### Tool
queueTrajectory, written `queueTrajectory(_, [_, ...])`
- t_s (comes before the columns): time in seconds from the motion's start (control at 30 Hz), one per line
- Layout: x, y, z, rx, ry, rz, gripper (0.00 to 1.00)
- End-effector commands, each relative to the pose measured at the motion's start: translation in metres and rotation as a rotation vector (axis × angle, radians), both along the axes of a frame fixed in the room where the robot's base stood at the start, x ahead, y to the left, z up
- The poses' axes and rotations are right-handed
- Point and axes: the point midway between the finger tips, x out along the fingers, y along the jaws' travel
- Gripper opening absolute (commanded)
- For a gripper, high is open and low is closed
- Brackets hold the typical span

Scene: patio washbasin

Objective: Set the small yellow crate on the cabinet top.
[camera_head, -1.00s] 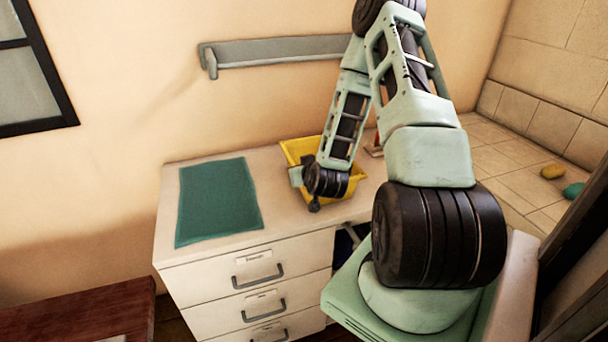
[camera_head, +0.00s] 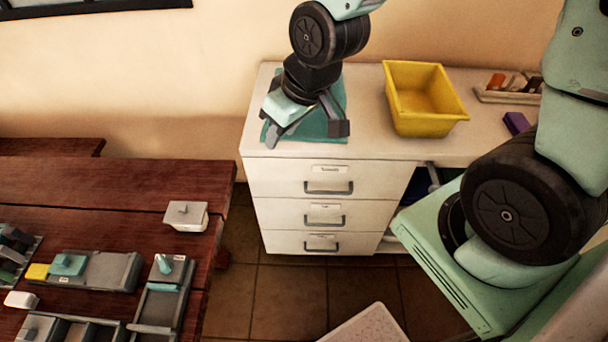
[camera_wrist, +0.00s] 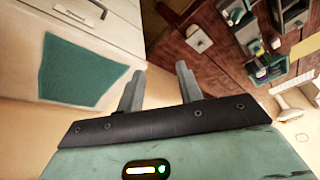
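The yellow crate (camera_head: 424,124) stands upright on the white cabinet top (camera_head: 371,141), toward its back and right of the green mat (camera_head: 340,100). It looks empty. In the wrist view my gripper (camera_wrist: 159,80) also shows two separated fingers, with the green mat (camera_wrist: 78,72) to the left. The crate is not in the wrist view.
A dark red wooden table (camera_head: 110,185) at left holds a small white lidded box (camera_head: 186,216) and several trays. A holder (camera_head: 507,97) with small items and a purple block (camera_head: 516,123) lie right of the crate. Tiled floor (camera_head: 280,290) lies between table and cabinet.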

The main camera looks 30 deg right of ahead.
Motion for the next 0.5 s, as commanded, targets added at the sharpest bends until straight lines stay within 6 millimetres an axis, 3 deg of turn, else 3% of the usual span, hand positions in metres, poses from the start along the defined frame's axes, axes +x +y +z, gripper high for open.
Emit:
queueTrajectory(0.03, [-0.028,0.021,0.013,-0.026,0.045,0.075,0.36])
queueTrajectory(0.1, [-0.064,0.037,0.027,-0.066,0.117,0.148,0.36])
queueTrajectory(0.23, [-0.119,0.048,0.045,-0.138,0.214,0.245,0.36])
queueTrajectory(0.33, [-0.143,0.048,0.054,-0.175,0.257,0.284,0.36])
queueTrajectory(0.5, [-0.156,0.047,0.059,-0.198,0.282,0.301,0.36])
